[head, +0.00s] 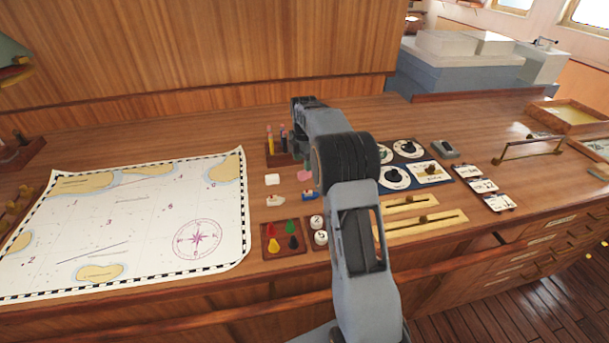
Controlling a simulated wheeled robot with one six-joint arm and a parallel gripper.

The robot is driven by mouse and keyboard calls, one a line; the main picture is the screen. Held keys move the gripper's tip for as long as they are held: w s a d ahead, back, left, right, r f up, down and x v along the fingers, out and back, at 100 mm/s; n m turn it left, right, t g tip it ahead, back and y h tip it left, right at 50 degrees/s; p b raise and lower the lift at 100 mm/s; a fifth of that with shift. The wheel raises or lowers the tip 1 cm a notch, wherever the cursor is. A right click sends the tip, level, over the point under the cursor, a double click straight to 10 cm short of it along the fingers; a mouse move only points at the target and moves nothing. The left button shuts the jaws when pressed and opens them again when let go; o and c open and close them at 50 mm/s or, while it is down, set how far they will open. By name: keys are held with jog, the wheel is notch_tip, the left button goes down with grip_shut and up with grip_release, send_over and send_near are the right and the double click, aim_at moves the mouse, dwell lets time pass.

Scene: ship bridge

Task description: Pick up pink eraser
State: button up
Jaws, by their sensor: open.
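The pink eraser (304,175) lies on the wooden desk, just left of my arm's dark elbow joint, which is close to it in the picture. A white block (272,179) lies to its left. My arm rises from the bottom of the view and bends away toward the back of the desk. My gripper (306,163) is open and mostly hidden behind the arm. Its tips seem to be just over or beside the eraser. I cannot tell whether they touch it.
A pencil holder (283,158) stands behind the eraser. Another small block (275,200) and a tray of coloured pawns (283,240) lie in front. A chart (130,215) covers the left. Dial panels (430,172) and wooden sliders (425,222) lie right of the arm.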

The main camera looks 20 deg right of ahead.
aim_at(305, 174)
jog(key=shift+f+p, duration=0.65)
jog(key=shift+f, duration=2.1)
grip_shut()
